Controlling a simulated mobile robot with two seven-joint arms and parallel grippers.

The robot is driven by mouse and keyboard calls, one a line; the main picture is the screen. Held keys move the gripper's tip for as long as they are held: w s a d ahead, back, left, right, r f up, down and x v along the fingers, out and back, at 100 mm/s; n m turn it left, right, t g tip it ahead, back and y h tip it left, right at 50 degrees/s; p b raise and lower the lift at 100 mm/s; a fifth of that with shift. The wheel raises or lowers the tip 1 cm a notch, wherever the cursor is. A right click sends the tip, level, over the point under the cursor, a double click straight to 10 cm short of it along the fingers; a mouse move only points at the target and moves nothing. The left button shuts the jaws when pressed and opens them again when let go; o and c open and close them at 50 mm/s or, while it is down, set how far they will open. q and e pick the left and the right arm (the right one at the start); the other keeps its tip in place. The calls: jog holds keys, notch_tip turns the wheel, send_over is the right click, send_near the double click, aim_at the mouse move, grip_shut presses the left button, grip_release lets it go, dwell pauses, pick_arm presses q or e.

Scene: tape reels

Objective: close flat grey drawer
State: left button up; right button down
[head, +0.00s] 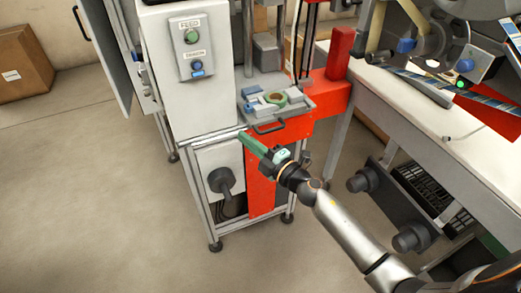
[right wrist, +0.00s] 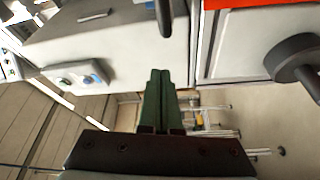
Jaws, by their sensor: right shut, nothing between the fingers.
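The flat grey drawer (head: 296,108) stands out from the machine at the centre of the head view. It carries a green ring and small blue and grey parts. Its dark bar handle (head: 268,127) is on the front edge. My right gripper (head: 243,136) has long green fingers pressed together with nothing between them. In the head view its tips are left of the handle and a little lower, and look apart from it. In the right wrist view the shut fingers (right wrist: 160,74) point towards the machine. My left gripper is not in view.
The white machine cabinet (head: 185,95) with a button panel (head: 196,48) is left of the drawer. A red frame (head: 325,95) is beside and under it. A white table (head: 440,125) with a reel machine is at the right. Open floor lies at the front left.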

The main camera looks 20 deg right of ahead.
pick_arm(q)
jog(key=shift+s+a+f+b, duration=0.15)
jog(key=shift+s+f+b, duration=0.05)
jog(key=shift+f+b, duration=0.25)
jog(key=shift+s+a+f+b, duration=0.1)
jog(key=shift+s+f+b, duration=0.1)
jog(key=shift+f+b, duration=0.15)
pick_arm(e)
jog(key=d, duration=0.1)
jog(key=w+d, duration=0.1)
jog(key=d+f, duration=0.1)
jog(key=shift+w+d, duration=0.15)
jog(key=shift+w, duration=0.2)
